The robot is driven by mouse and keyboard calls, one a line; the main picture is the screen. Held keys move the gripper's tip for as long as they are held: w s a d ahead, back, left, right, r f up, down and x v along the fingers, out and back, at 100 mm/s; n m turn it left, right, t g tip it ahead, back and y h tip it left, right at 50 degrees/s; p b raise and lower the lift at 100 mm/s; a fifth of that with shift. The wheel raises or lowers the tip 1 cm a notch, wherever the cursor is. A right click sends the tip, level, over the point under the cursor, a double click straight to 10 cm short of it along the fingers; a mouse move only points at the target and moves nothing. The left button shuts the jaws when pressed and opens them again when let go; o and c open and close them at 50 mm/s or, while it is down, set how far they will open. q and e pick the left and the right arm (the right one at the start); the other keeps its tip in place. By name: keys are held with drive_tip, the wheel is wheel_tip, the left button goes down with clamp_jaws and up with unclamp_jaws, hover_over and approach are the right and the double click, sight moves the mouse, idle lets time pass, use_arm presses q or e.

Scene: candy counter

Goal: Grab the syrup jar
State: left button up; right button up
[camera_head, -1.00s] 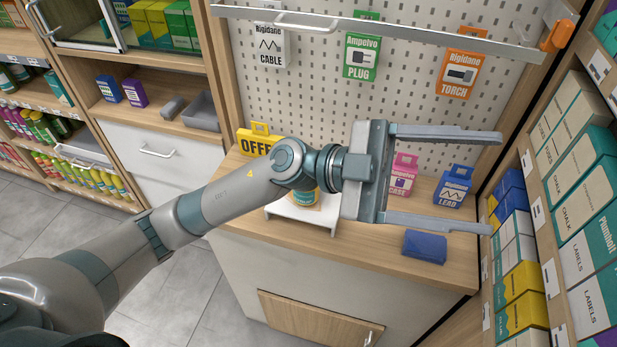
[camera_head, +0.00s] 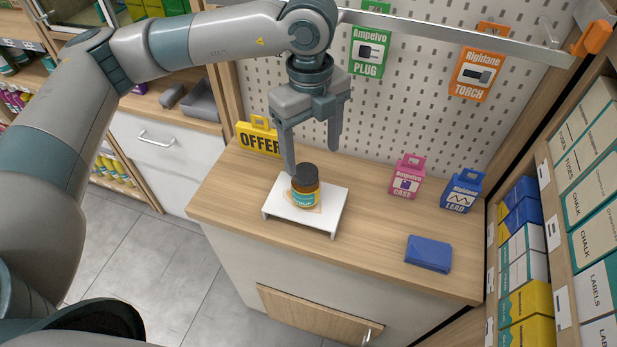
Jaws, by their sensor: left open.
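The syrup jar (camera_head: 305,189) is a small amber jar with a dark lid and a teal and yellow label. It stands upright on a small white stand (camera_head: 328,217) on the wooden counter. My left gripper (camera_head: 312,162) points down with its fingers apart, above and just behind the jar. The left finger's tip is close to the lid, and I cannot tell whether it touches. Nothing is between the fingers that I can make out. My right gripper is not in view.
The counter (camera_head: 380,243) also holds a yellow OFFER sign (camera_head: 259,138), a pink case pack (camera_head: 406,177), a blue lead pack (camera_head: 461,190) and a blue block (camera_head: 428,254). A pegboard (camera_head: 400,115) with a metal bar rises behind. Shelves of boxes (camera_head: 523,270) stand at the right.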

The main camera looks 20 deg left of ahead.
sight(309, 170)
use_arm(q)
drive_tip(key=shift+w+a, duration=0.45)
drive_tip(key=shift+w, duration=0.2)
drive_tip(key=shift+s+r, duration=0.2)
drive_tip(key=shift+s, duration=0.2)
drive_tip(key=shift+w+f+b, duration=0.1)
drive_tip(key=shift+f+b, duration=0.9)
drive_tip(key=shift+f, duration=2.5)
drive_tip(key=f, duration=0.4)
drive_tip(key=shift+s+a+f+b, duration=0.1)
drive_tip(key=shift+s+a+b, duration=0.1)
drive_tip(key=shift+s+b, duration=0.15)
drive_tip(key=shift+f, duration=0.5)
